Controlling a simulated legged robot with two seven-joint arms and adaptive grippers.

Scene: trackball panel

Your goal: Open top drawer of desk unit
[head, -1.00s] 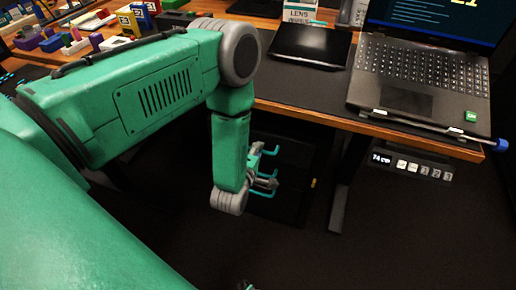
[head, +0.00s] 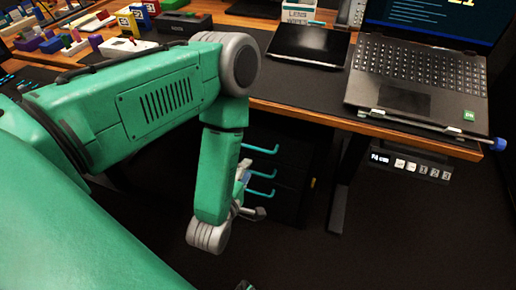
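The black desk unit (head: 291,163) stands under the desk, with teal bar handles one above another on its front. The top drawer's handle (head: 262,149) is the highest of them; its left end is behind my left arm. The top drawer looks shut. My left gripper (head: 253,190) is in front of the unit, below the top handle and beside the lower handles. Its fingers are spread apart with nothing visible between them, partly hidden by my green wrist. It looks apart from the top handle. My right gripper is out of view.
The wooden desk edge (head: 400,133) runs above the unit. A laptop (head: 415,80) and a black tablet (head: 308,45) lie on top. A control panel (head: 410,165) hangs under the desk at right. A dark desk leg (head: 343,190) stands right of the unit.

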